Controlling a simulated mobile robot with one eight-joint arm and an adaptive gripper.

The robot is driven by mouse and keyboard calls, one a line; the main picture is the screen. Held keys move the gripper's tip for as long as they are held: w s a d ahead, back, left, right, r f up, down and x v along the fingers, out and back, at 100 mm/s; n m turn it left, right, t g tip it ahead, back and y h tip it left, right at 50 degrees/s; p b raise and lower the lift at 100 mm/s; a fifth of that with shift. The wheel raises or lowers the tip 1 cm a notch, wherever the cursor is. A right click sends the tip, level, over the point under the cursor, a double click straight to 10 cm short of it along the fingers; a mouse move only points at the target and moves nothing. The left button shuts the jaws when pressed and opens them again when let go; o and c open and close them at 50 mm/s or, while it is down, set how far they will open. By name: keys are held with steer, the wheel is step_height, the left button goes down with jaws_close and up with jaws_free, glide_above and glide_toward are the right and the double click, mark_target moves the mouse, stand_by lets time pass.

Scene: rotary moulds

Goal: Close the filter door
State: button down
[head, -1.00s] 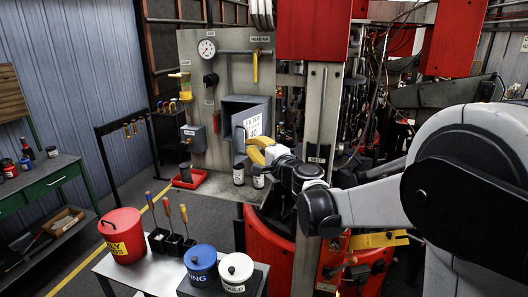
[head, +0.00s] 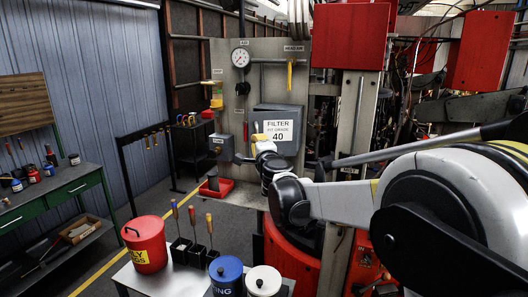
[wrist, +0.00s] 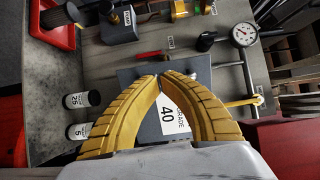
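The filter door (head: 293,121) is a grey panel with a white "FILTER KIT GRADE 40" label. In the head view it faces me and lies across the front of its grey box on the panel; whether it is fully flush cannot be told. It also shows in the wrist view (wrist: 126,76), with the label (wrist: 173,115) partly covered by my fingers. My gripper (head: 257,127) is in front of the door's left part. In the wrist view my yellow fingers (wrist: 160,78) arch together, tips nearly meeting, with nothing between them. Contact with the door cannot be told.
A pressure gauge (head: 241,58) and a yellow-handled valve (head: 290,72) sit above the box. A red tray (head: 216,188) is at lower left. Two filter canisters (wrist: 82,99) stand beside my fingers in the wrist view. A red bin (head: 145,245) and tool holders are in front.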

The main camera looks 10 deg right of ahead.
steer(key=w+m+h, duration=0.2)
steer(key=w+h, duration=0.2)
steer(key=w, duration=0.2)
steer(key=shift+w+a+f+m+h+b, duration=0.15)
steer(key=shift+w+a+m+h+b, duration=0.2)
steer(key=shift+a+m+b, duration=0.1)
stand_by(0.4)
